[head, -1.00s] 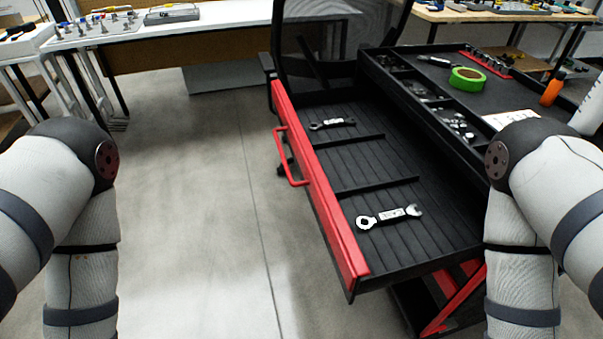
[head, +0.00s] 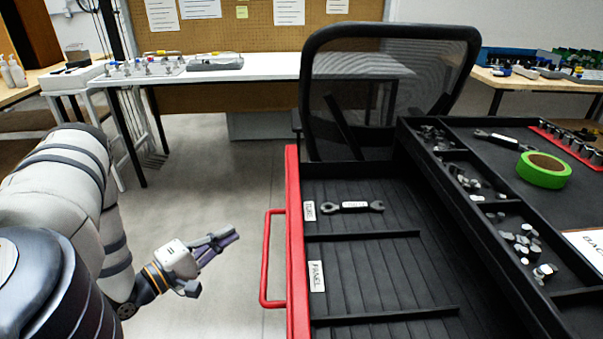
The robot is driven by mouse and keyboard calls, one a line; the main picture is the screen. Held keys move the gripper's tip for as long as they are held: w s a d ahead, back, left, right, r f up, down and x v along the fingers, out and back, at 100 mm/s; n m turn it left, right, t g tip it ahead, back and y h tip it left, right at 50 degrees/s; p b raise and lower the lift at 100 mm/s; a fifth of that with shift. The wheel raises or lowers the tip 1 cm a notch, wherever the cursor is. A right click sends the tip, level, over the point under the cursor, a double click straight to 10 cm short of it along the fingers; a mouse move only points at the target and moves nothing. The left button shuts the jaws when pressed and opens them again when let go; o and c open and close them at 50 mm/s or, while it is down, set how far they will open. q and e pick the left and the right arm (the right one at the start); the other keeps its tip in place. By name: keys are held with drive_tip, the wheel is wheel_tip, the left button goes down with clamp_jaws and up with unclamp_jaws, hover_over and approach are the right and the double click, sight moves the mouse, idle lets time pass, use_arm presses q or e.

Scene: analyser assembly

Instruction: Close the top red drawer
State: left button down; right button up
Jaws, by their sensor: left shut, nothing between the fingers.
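The top red drawer (head: 293,225) stands pulled out, its red front edge facing left toward my left arm. Its red handle (head: 267,258) sticks out on the left side. Inside the drawer a wrench (head: 345,207) lies in the far compartment, and the nearer compartments I can see look bare. My left gripper (head: 226,240) is shut and empty, to the left of the handle and apart from it. My right gripper is not in view.
The black cart top (head: 500,215) to the right holds small metal parts and a green tape roll (head: 543,169). A black mesh chair (head: 390,85) stands behind the drawer. A white table (head: 260,67) is at the back. Floor left of the drawer is clear.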

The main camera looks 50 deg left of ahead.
use_arm(q)
drive_tip(key=w, duration=0.7)
drive_tip(key=w+d, duration=0.1)
drive_tip(key=w, duration=0.3)
drive_tip(key=shift+w, duration=0.25)
drive_tip(key=shift+w+d+r, duration=0.1)
drive_tip(key=shift+w+d, duration=0.15)
drive_tip(key=shift+w, duration=0.1)
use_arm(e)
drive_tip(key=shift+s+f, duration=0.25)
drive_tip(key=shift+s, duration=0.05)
